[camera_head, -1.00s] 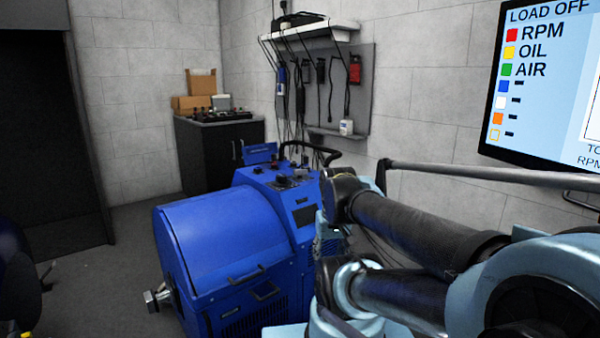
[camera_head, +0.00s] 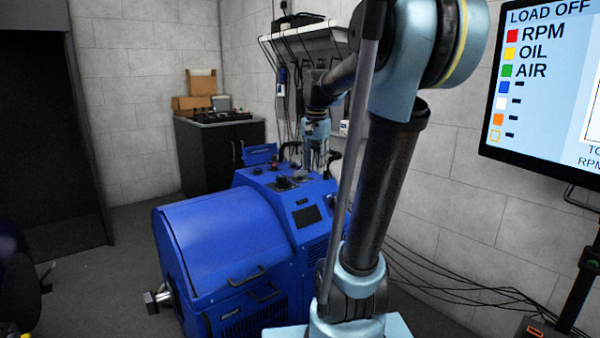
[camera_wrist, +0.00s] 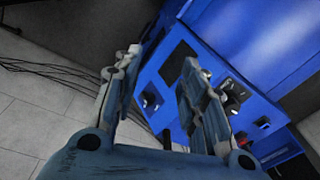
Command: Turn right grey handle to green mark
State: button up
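The blue dynamometer (camera_head: 225,240) has a control panel on its top with dark knobs or levers (camera_head: 286,182). They are too small to tell which is the right grey handle, and no green mark can be made out. My gripper (camera_head: 318,168) hangs over the panel's right side, pointing down. In the wrist view my gripper (camera_wrist: 161,63) is open and empty, with its fingers apart. A grey-black handle (camera_wrist: 233,94) shows just right of the right finger, and a small dark fitting (camera_wrist: 151,98) shows between the fingers. Part of the panel is hidden behind the fingers.
A wall shelf (camera_head: 305,42) with hanging cables and tools is behind my arm. A dark cabinet (camera_head: 220,150) stands at the back. A monitor (camera_head: 540,90) hangs at the right. Black cables (camera_head: 450,285) lie on the floor right of the machine.

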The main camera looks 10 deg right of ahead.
jog(key=w+r+m, duration=0.3)
jog(key=w, duration=0.6)
jog(key=w+r+m, duration=0.2)
jog(key=w+r, duration=0.1)
jog(key=w, duration=0.6)
jog(key=m+g, duration=0.1)
jog(key=m, duration=0.4)
send_over(300, 173)
jog(key=w, duration=0.1)
jog(key=f, duration=0.1)
notch_tip(300, 173, down, 18)
jog(key=shift+w+d+r, duration=0.1)
grip_shut()
